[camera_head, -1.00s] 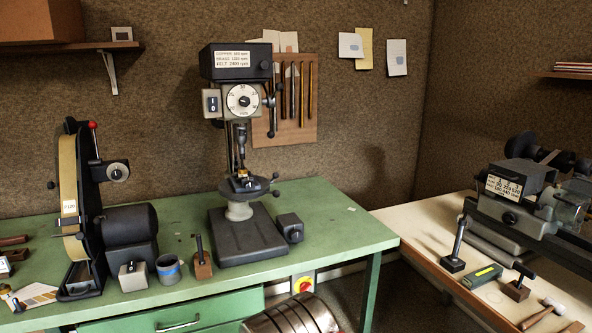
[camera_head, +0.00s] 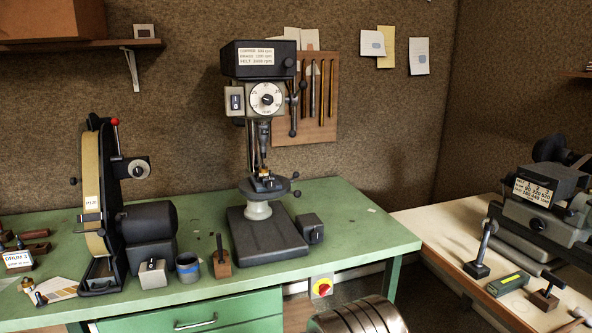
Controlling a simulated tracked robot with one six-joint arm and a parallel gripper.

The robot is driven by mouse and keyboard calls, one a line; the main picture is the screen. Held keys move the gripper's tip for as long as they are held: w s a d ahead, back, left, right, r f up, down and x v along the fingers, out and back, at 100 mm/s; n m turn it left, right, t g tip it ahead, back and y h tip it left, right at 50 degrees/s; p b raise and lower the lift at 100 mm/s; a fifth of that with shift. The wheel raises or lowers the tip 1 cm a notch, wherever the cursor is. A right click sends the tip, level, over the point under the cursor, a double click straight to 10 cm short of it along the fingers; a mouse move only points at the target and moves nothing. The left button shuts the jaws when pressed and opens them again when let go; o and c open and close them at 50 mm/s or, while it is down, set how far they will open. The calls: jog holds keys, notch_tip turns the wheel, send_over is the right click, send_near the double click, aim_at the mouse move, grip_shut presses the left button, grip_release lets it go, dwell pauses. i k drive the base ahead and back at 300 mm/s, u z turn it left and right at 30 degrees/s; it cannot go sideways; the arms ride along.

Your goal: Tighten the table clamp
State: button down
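A dark drill press stands on the green bench (camera_head: 360,228), with a speed dial (camera_head: 266,98) and a square black base (camera_head: 262,235). Its round table (camera_head: 258,191) sits on a pale, short column (camera_head: 257,211) under the chuck. A small dark fixture with a brass-coloured part (camera_head: 264,180) is on the table. Small dark knobs show at the table's right edge, one of them a lower knob (camera_head: 297,193). I cannot tell which part is the table clamp or how tight it is. My gripper is not in view.
A belt grinder (camera_head: 93,180) stands left of the press. A small block (camera_head: 151,272), a tin (camera_head: 187,267) and a wooden holder (camera_head: 221,264) line the bench front. A ribbed metal drum shape (camera_head: 358,316) is in the foreground. A pale bench (camera_head: 435,225) with machinery stands right.

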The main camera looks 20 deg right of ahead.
aim_at(296, 175)
jog(key=u, duration=0.05)
jog(key=i, duration=1)
jog(key=z, duration=0.05)
